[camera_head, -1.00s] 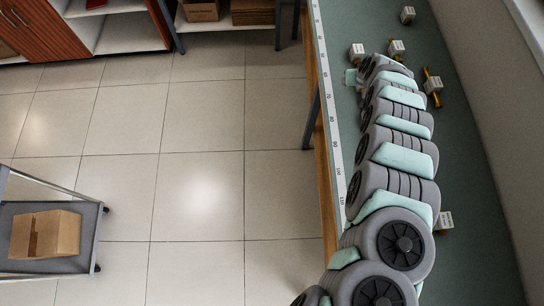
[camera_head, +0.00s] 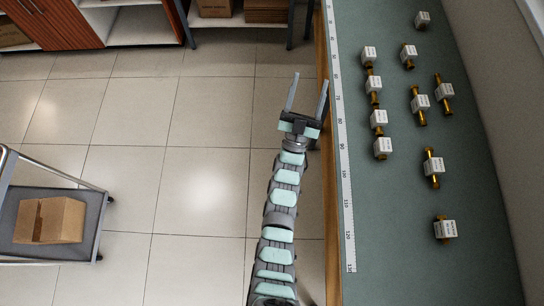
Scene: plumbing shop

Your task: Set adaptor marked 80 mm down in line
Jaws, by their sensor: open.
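Several brass adaptors with white marked blocks stand on the green bench top (camera_head: 400,200). A line of them runs beside the ruler strip, from the far adaptor (camera_head: 369,56) to the nearest one (camera_head: 382,148). Others are scattered to the right, such as the adaptor in the middle (camera_head: 433,167), the one nearest me (camera_head: 445,229) and the far one (camera_head: 422,20). The markings on the blocks are too small to read, so I cannot tell which is 80 mm. My gripper (camera_head: 306,95) is open and empty, left of the bench edge, over the floor.
The ruler strip (camera_head: 345,190) runs along the bench's left edge. A cart (camera_head: 90,215) with a cardboard box (camera_head: 50,220) stands at the left. Shelves are at the back. The bench's near part beside the ruler is clear.

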